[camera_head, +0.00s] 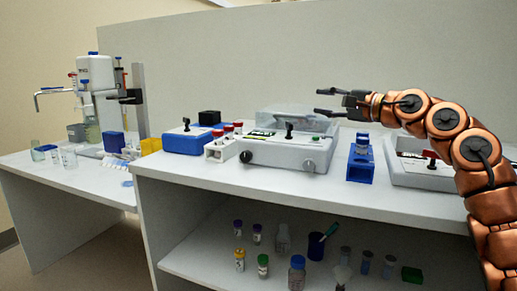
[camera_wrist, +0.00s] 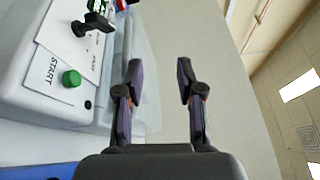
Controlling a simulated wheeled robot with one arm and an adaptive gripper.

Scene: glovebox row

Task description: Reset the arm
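My gripper (camera_head: 326,102) is at the end of my copper-coloured arm, above the white bench on the right in the head view. Its two dark fingers stand apart with nothing between them. The wrist view shows the same open gripper (camera_wrist: 159,72) with a bare pale surface beyond the gap. A white device (camera_head: 287,151) with a clear lid stands below and to the left of the gripper. In the wrist view a white device (camera_wrist: 65,65) with a green button marked START lies left of the fingers, apart from them.
A blue rack (camera_head: 361,167) stands right of the lidded device, and another device (camera_head: 423,173) is partly behind my arm. A blue device (camera_head: 186,141) and a white rack with red-capped tubes (camera_head: 221,149) are to the left. Several bottles stand on the lower shelf (camera_head: 205,266). A grey panel (camera_head: 230,60) rises behind.

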